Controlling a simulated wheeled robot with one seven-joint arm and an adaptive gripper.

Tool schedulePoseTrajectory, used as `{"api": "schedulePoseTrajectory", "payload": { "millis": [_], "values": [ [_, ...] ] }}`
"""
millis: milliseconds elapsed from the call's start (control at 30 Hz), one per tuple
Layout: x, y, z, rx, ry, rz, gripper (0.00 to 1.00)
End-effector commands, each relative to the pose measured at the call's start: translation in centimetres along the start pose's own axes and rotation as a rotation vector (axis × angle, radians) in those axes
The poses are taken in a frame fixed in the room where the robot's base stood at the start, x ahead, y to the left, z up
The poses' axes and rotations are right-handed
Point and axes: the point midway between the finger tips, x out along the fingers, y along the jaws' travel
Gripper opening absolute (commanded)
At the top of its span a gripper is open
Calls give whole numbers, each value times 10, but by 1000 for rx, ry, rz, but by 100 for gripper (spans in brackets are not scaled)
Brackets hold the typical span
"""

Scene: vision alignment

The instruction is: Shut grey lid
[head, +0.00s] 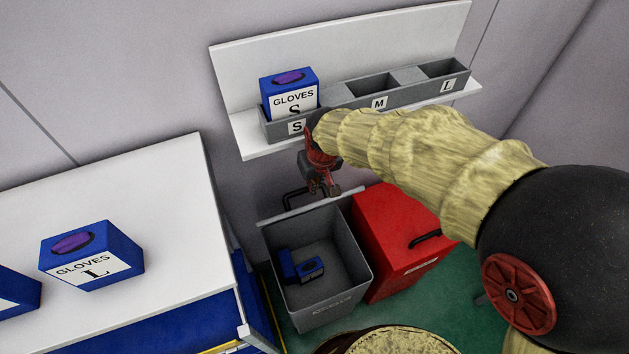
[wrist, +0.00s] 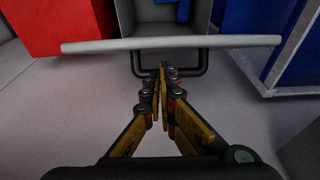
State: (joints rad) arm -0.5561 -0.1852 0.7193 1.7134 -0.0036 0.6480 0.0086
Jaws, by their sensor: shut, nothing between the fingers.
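The grey lid (head: 312,206) stands open, seen nearly edge-on at the back of the grey bin (head: 345,290). In the wrist view the lid (wrist: 100,46) is a pale bar across the top, with its black handle (wrist: 203,62) on the side near me. In the head view the handle (head: 290,200) sticks out toward the wall. My gripper (head: 323,192) is shut and empty, behind the lid on its wall side. In the wrist view the fingertips (wrist: 162,68) overlap the handle's outline; I cannot tell whether they touch it.
A red bin (head: 385,235) with a closed lid stands right beside the grey bin. Blue boxes (head: 308,268) lie inside the grey bin. The shelf with the grey dividers (head: 420,98) is above my gripper. The white-topped table (head: 130,180) stands to the left with glove boxes (head: 92,255).

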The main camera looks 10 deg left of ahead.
Motion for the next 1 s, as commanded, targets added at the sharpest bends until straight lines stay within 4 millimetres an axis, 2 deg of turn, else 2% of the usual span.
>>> {"api": "schedulePoseTrajectory", "payload": {
  "millis": [33, 100, 300, 1000],
  "values": [
    [12, 0, 1, 0, -3, 0, 0],
    [22, 0, 0, 0, -1, 0, 0],
    [43, 0, 0, 0, -1, 0, 0],
    [53, 0, 2, 0, -2, -1, 0]
  ]
}}
